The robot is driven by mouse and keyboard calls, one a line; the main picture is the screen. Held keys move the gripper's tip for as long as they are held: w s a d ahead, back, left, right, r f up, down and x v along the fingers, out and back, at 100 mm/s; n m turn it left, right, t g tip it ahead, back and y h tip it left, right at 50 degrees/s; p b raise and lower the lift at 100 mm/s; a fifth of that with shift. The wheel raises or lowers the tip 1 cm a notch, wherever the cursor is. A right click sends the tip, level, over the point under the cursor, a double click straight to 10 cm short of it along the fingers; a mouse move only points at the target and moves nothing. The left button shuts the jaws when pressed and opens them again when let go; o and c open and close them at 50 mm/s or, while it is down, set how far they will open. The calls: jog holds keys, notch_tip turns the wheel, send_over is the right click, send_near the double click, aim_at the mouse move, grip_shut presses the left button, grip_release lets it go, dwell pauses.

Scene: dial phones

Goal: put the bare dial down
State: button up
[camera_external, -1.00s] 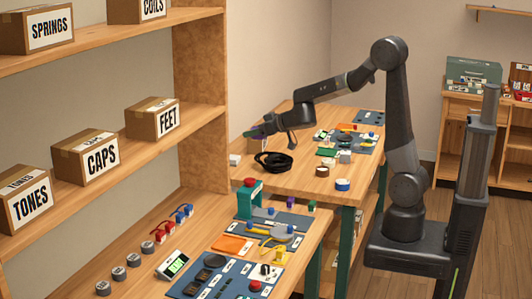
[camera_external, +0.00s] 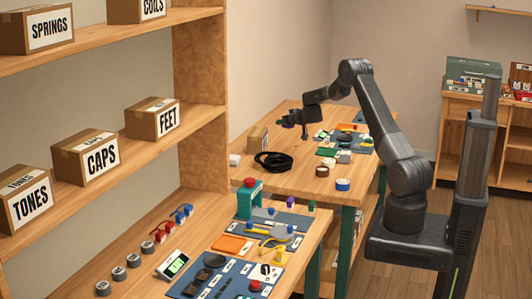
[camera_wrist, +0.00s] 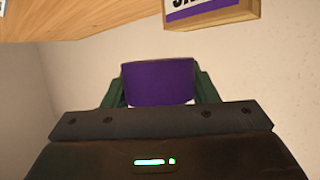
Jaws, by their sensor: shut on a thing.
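My gripper (camera_wrist: 160,88) is shut on a purple piece (camera_wrist: 158,82), which I take to be the bare dial. In the wrist view it sits between the two dark green fingers, with a thin pale strip at its lower right edge. Its face and any markings cannot be made out. In the external view my gripper (camera_external: 288,123) is in the air over the far workbench (camera_external: 305,178), apart from its top, and the purple piece is only a tiny spot there.
A purple-labelled box (camera_wrist: 210,12) is at the wrist view's top.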

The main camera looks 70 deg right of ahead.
jog(key=shift+s+d+f+b, duration=0.15)
jog(key=shift+d+f+b, duration=0.2)
jog(key=shift+f+b, duration=1)
jog(key=shift+s+d+f+b, duration=0.1)
jog(key=shift+d+f+b, duration=0.25)
jog(key=shift+f, duration=1.9)
jog(key=shift+s+d+f+b, duration=0.15)
jog(key=shift+d+f+b, duration=0.2)
jog(key=shift+f+b, duration=0.95)
jog(key=shift+s+f+b, duration=0.1)
jog(key=shift+f+b, duration=0.55)
jog(key=shift+f, duration=0.45)
